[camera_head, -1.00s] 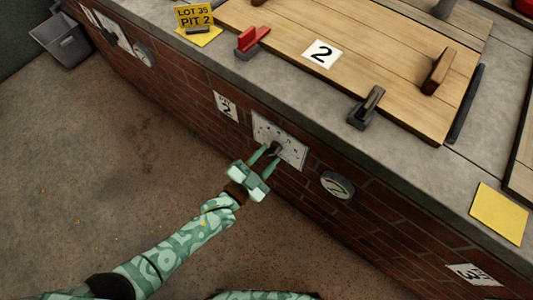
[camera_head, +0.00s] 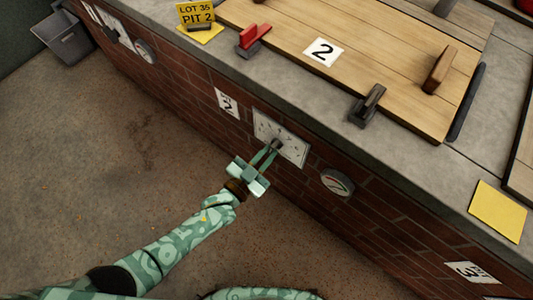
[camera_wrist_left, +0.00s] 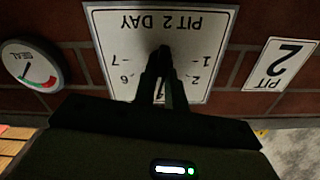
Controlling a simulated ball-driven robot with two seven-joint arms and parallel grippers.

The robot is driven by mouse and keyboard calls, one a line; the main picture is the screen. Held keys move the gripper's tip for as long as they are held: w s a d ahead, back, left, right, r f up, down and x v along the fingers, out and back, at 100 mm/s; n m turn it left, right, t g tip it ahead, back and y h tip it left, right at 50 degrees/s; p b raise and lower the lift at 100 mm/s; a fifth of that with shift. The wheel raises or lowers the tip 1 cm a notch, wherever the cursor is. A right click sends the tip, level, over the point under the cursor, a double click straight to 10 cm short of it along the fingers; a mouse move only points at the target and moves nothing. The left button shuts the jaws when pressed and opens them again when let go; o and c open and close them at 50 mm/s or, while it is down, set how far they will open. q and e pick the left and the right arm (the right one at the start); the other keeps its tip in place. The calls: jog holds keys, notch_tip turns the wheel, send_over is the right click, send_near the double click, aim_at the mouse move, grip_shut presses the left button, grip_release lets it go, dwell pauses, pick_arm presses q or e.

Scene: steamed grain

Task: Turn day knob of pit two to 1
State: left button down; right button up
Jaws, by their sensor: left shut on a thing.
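The pit two day dial is a white plate (camera_head: 292,147) on the brick wall, with a small dark knob (camera_head: 276,144) at its middle. My left gripper (camera_head: 272,151) reaches up to it from the lower left and is shut on the knob. In the left wrist view the dial plate (camera_wrist_left: 115,40) shows upside down, reading "PIT 2 DAY", with numerals around it. There, my dark fingers (camera_wrist_left: 163,72) cover the knob's middle and part of the lower numerals. The knob's exact pointing is hidden. My right gripper is not in view.
A round gauge (camera_head: 337,182) is right of the dial, and a "PIT 2" sign (camera_head: 227,103) left of it. Above are the stone ledge (camera_head: 420,165) and a wooden lid (camera_head: 300,22) marked 2.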

pick_arm(q)
jog(key=n, duration=0.3)
jog(key=shift+n, duration=0.3)
jog(key=shift+a+n, duration=0.1)
jog(key=shift+n, duration=0.9)
jog(key=n, duration=0.2)
jog(key=shift+n, duration=0.3)
jog(key=n, duration=0.2)
jog(key=shift+f+n, duration=0.15)
jog(key=shift+n, duration=0.25)
jog(key=n, duration=0.2)
jog(key=shift+a+n, duration=0.1)
jog(key=shift+n, duration=0.3)
jog(key=n, duration=0.2)
jog(key=shift+n, duration=0.3)
jog(key=shift+f+n+b, duration=0.1)
jog(key=shift+n+b, duration=0.4)
jog(key=shift+n, duration=1.6)
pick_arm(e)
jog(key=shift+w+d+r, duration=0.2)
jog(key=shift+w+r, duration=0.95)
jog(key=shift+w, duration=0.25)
